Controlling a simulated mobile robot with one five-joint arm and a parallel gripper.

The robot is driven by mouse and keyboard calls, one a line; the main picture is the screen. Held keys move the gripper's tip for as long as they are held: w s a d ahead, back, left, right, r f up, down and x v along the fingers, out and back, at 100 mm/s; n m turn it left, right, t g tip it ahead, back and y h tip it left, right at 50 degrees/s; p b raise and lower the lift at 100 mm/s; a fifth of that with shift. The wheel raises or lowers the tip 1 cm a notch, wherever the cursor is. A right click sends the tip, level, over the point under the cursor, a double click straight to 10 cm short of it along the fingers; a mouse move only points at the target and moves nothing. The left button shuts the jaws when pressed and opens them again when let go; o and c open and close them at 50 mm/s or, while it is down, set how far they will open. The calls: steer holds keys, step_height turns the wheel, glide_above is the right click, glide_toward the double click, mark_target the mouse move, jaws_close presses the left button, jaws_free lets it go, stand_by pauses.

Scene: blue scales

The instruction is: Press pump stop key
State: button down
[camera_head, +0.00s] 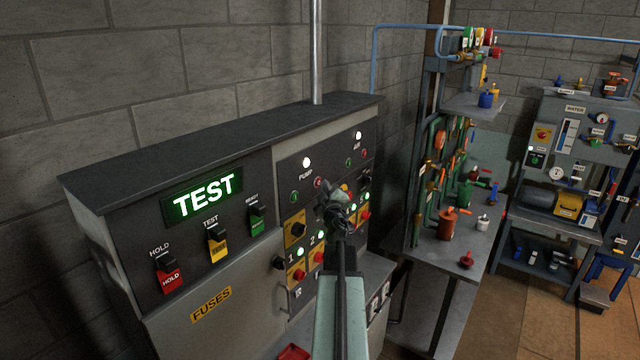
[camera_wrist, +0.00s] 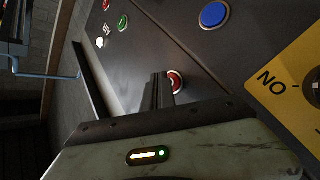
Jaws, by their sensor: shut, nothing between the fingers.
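The pump group on the grey control panel has a PUMP label (camera_head: 305,174), a lit white lamp (camera_head: 306,162), a green key (camera_head: 295,197) and a red stop key (camera_head: 318,183). My gripper (camera_head: 332,190) is shut and empty, close in front of the panel just right of and below the red key. In the wrist view, the shut fingertips (camera_wrist: 160,78) lie right beside a red key (camera_wrist: 175,81), which looks like the pump stop key, and partly cover it. I cannot tell whether they touch it. The green pump key is hidden in the wrist view.
The AIR group's green key (camera_wrist: 123,22) and red key (camera_wrist: 105,4) lie beyond the fingers. A blue button (camera_wrist: 213,14) and a yellow NO plate (camera_wrist: 285,85) are close by. The cabinet's TEST display (camera_head: 203,195) glows green. A shelf bench (camera_head: 445,265) stands to the right.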

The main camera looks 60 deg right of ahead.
steer(key=shift+w, duration=0.4)
stand_by(0.3)
steer(key=shift+s, duration=0.8)
steer(key=s, duration=0.5)
stand_by(0.3)
stand_by(0.7)
